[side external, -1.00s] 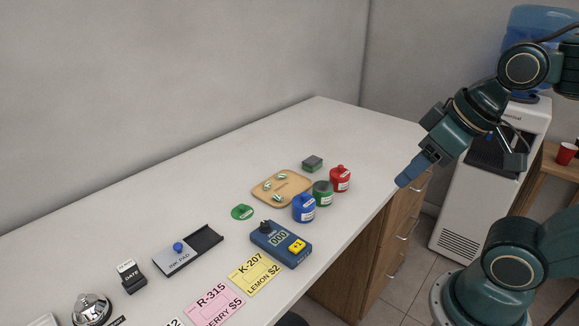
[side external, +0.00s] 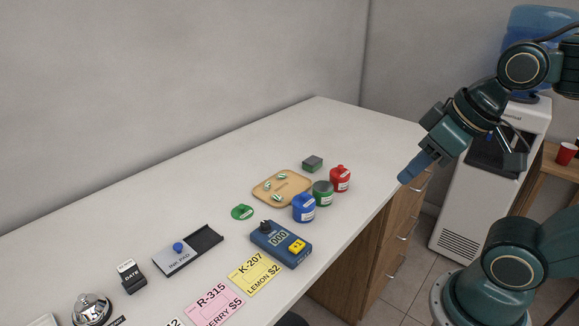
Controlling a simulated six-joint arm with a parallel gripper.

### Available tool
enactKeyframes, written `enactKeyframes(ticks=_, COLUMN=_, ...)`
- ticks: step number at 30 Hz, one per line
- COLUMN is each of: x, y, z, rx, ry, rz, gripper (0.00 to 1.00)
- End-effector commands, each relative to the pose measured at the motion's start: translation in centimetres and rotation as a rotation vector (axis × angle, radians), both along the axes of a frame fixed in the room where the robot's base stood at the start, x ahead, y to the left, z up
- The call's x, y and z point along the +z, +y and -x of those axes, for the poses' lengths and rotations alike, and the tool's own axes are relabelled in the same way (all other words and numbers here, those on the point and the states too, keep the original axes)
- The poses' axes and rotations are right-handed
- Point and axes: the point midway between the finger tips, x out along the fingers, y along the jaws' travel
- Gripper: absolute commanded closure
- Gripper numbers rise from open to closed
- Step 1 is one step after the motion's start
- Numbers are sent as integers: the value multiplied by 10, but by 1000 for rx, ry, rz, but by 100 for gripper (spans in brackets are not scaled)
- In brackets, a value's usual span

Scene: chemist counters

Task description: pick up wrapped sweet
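Three small green-and-white wrapped sweets (side external: 281,177) lie apart on a tan wooden tray (side external: 302,186) on the white counter. One is near the tray's back, one at its left (side external: 267,185) and one near its front edge (side external: 278,198). My gripper (side external: 410,174) hangs in the air to the right of the tray, around the counter's right edge. It points down and to the left and touches nothing. Its blue fingers overlap from this side, so the gap between them does not show. No sweet shows at its tips.
Blue (side external: 304,208), green (side external: 323,193) and red (side external: 340,178) jars stand right of the tray. A green lid (side external: 242,212) lies left of it. A dark green block (side external: 312,163) sits behind. A blue counter device (side external: 281,244) and ink pad (side external: 188,251) are in front.

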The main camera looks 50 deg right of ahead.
Motion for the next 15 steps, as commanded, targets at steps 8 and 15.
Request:
enactKeyframes(ticks=8, x=0, y=0, z=-1, rx=2, ry=1, rz=1, gripper=66)
enactKeyframes(ticks=15, x=8, y=3, z=-14, rx=60, ry=21, rz=16, gripper=66)
